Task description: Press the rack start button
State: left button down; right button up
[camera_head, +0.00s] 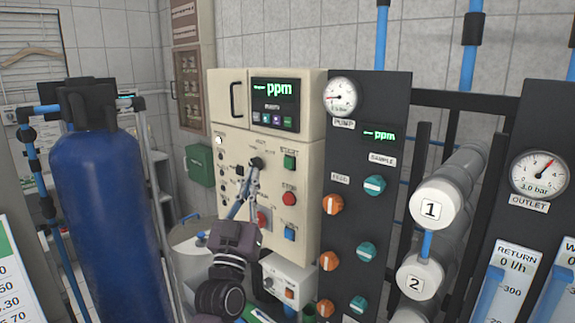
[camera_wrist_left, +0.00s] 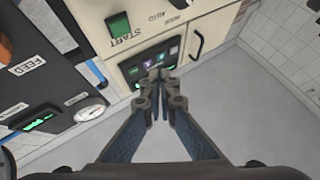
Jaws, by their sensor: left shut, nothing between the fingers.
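The green start button (camera_head: 290,161) is on the front of the cream control cabinet (camera_head: 262,82), under the START label and above a round red button (camera_head: 289,199). It also shows in the left wrist view (camera_wrist_left: 118,24), at the upper left, with its START label beside it. My left gripper (camera_head: 256,163) is shut and empty in front of the cabinet, to the left of the start button in the head view. In the left wrist view its fingertips (camera_wrist_left: 160,77) meet over the display area. I cannot tell whether they touch the panel. My right gripper is out of view.
A dark panel with a gauge (camera_head: 341,97) and orange and teal knobs stands right of the cabinet. White cylinders (camera_head: 434,207) are farther right. A blue tank (camera_head: 108,210) stands at the left. Other buttons, including a blue one (camera_head: 289,232), sit below the start button.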

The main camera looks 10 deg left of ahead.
aim_at(285, 158)
pick_arm(q)
jog(key=shift+h, duration=0.3)
jog(key=shift+w+d+b, duration=0.55)
jog(key=shift+w+d, duration=0.25)
jog(key=shift+w, duration=0.4)
jog(key=shift+w+d+b, duration=0.5)
jog(key=shift+w+d, duration=0.3)
jog(key=shift+w, duration=0.35)
jog(key=shift+w+d+b, duration=0.55)
jog(key=shift+w+d, duration=0.25)
jog(key=shift+w, duration=0.4)
jog(key=shift+w+d, duration=0.1)
jog(key=shift+w, duration=0.05)
jog(key=shift+w+d, duration=0.15)
jog(key=shift+w, duration=0.05)
jog(key=shift+w+d+b, duration=0.2)
jog(key=shift+w+b, duration=0.1)
jog(key=shift+w, duration=0.05)
jog(key=shift+s+a, duration=0.1)
jog(key=shift+s, duration=0.05)
jog(key=shift+s+a+p, duration=0.35)
jog(key=shift+s+p, duration=0.15)
jog(key=shift+s, duration=0.1)
